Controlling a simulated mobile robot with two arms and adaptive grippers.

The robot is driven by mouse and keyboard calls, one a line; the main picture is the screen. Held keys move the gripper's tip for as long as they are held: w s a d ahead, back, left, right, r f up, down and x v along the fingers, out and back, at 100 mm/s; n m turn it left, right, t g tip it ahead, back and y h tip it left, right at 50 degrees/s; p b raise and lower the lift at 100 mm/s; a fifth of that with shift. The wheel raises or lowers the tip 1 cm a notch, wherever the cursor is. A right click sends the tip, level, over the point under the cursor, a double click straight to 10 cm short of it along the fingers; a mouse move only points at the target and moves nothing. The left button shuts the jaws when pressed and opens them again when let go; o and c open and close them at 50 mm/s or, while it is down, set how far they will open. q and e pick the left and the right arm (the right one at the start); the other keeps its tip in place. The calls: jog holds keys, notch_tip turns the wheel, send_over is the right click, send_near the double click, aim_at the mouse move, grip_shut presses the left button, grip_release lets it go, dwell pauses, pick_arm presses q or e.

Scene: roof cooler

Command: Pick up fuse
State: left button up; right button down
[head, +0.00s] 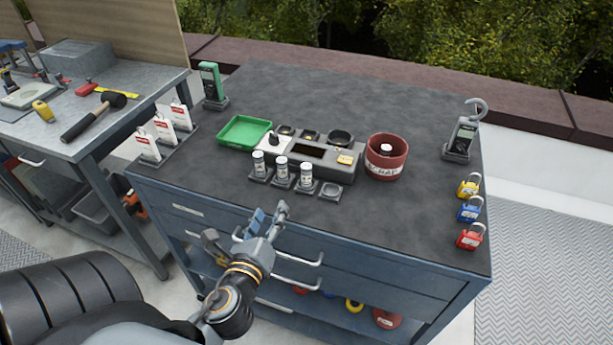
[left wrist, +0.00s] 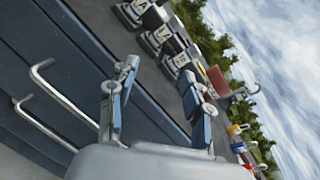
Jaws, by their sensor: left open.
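A fourth holder (head: 331,190) at the right end of the row is empty. A similar white cylinder (head: 386,150) is inside the red bin (head: 385,166). My left gripper (head: 268,212) is open and empty at the bench's front edge, apart from the fuses. In the left wrist view, the fuse row (left wrist: 165,38) lies beyond my left gripper's spread fingers (left wrist: 160,72). My right gripper is not visible.
Behind the holders are a green tray (head: 244,132) and a grey test block (head: 312,152). The worktop's front right is clear. Drawer handles (head: 298,258) project below my gripper.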

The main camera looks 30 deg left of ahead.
aim_at(304, 175)
pick_arm(q)
jog(key=w+m+h+p, duration=0.1)
jog(key=w+m, duration=0.2)
jog(key=w+d+r+m+t+h, duration=0.1)
jog(key=w+m, duration=0.1)
jog(key=m, duration=0.1)
jog(key=w+m+t+p, duration=0.1)
jog(key=w+m, duration=0.2)
jog(key=shift+w+d+r+h+p, duration=0.25)
jog(key=shift+w+r+h+p, duration=0.05)
jog(key=shift+w+h, duration=0.1)
jog(key=w, duration=0.1)
jog(key=w+a, duration=0.1)
jog(key=w, duration=0.1)
jog(key=w+p, duration=0.1)
jog(key=w, duration=0.1)
jog(key=shift+a+f, duration=0.1)
jog(key=shift+a, duration=0.15)
jog(key=shift+w+f, duration=0.1)
jog(key=shift+w, duration=0.35)
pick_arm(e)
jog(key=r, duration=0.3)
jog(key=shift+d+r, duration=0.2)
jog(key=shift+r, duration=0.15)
pick_arm(q)
grip_shut()
